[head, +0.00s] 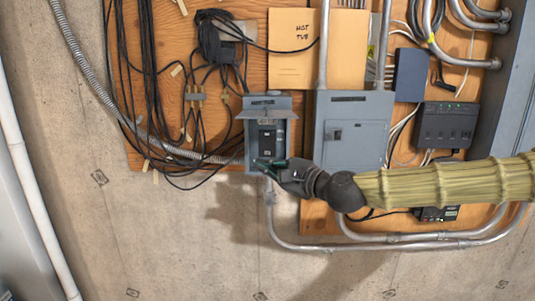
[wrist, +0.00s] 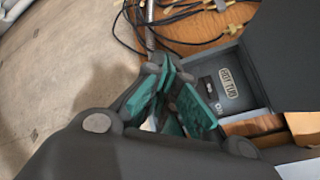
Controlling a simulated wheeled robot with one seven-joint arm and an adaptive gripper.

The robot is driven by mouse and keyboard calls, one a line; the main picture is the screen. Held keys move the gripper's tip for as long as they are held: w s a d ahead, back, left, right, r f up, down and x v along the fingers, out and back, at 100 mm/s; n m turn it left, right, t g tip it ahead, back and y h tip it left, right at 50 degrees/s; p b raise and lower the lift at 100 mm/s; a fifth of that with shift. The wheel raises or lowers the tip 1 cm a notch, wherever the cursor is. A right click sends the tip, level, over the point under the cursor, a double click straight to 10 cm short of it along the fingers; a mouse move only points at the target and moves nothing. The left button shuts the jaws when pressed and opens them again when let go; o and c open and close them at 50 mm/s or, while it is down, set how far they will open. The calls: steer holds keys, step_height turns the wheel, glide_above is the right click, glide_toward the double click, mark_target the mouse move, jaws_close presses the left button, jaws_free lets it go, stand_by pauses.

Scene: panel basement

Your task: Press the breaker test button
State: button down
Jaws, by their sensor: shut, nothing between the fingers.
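A small grey breaker box (head: 284,102) hangs on the plywood with its cover raised. A dark breaker (head: 267,138) shows inside it; the test button is too small to make out. My gripper (head: 260,163) is in front of the lower part of the box opening, just below the breaker. I cannot tell whether it touches.
A larger grey panel (head: 352,130) stands right of the breaker box, behind my arm. Black cables (head: 150,80) hang at left. Metal conduit (head: 290,244) runs below. A dark device (head: 445,125) is at right. The concrete wall at lower left is bare.

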mark_target(267, 154)
steer(key=shift+w, duration=0.1)
steer(key=shift+w, duration=4.3)
steer(key=shift+w+b, duration=0.15)
steer(key=shift+b, duration=0.25)
steer(key=shift+w, duration=0.3)
steer(key=shift+w+b, duration=0.3)
steer(key=shift+b, duration=0.1)
steer(key=shift+s, duration=0.8)
